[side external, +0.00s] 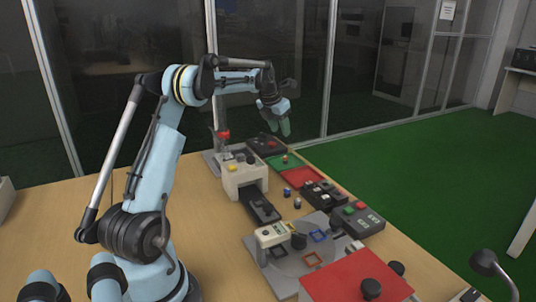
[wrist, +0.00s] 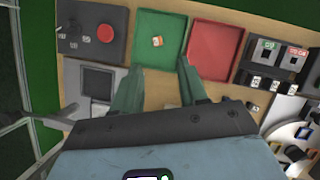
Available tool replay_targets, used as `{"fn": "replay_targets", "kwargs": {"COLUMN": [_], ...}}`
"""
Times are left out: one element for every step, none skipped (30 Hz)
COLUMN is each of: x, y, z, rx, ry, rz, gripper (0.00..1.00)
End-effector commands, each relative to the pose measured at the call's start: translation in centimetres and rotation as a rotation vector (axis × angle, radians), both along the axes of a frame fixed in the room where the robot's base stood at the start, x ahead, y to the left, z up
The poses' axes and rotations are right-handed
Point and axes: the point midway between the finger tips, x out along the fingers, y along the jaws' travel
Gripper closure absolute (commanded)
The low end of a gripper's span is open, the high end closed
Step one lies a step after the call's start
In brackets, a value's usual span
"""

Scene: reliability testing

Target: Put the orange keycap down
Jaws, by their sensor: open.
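The orange keycap (wrist: 157,41) lies on the green tray (wrist: 172,20) in the wrist view, showing a pale mark on its top. In the side view the keycap (side external: 285,158) is a tiny orange spot on the green tray (side external: 277,162). My gripper (wrist: 157,67) is open and empty, its two green fingers spread apart. The keycap shows beyond the fingertips, roughly in line with the gap between them, and nothing touches it. In the side view my gripper (side external: 280,132) hangs above the far side of the table, over the tray area.
A red tray (wrist: 218,48) adjoins the green one. A dark box with a red button (wrist: 104,33) stands to its left. A dark keypad block (wrist: 270,65) stands to the right. A white machine (side external: 242,172) and a red-topped fixture (side external: 350,278) stand nearer on the table.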

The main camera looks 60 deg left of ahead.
Motion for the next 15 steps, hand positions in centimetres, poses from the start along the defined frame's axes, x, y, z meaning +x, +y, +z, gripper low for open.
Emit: {"fn": "replay_targets", "kwargs": {"x": [0.2, 0.3, 0.4, 0.5, 0.5, 0.5, 0.4, 0.2, -0.1, -0.3, -0.6, -1.1, -1.5, -2.0, -2.6], "y": [-1.2, -2.0, -3.3, -4.4, -5.6, -7.3, -8.6, -10.0, -11.7, -13.0, -14.2, -15.9, -17.1, -18.3, -19.9], "z": [0.6, 1.0, 1.6, 2.1, 2.6, 3.3, 3.7, 4.2, 4.7, 5.0, 5.3, 5.7, 5.9, 6.1, 6.3], "rx": [0.022, 0.042, 0.074, 0.102, 0.132, 0.179, 0.215, 0.251, 0.300, 0.337, 0.376, 0.427, 0.466, 0.507, 0.562], "ry": [0.006, 0.010, 0.019, 0.026, 0.034, 0.043, 0.051, 0.058, 0.069, 0.076, 0.083, 0.094, 0.102, 0.110, 0.119], "rz": [-0.063, -0.114, -0.198, -0.270, -0.349, -0.462, -0.550, -0.638, -0.754, -0.840, -0.927, -1.042, -1.128, -1.214, -1.327], "gripper": [0.57, 0.57, 0.57, 0.57, 0.57, 0.57, 0.57, 0.57, 0.57, 0.57, 0.57, 0.57, 0.57, 0.57, 0.57]}}
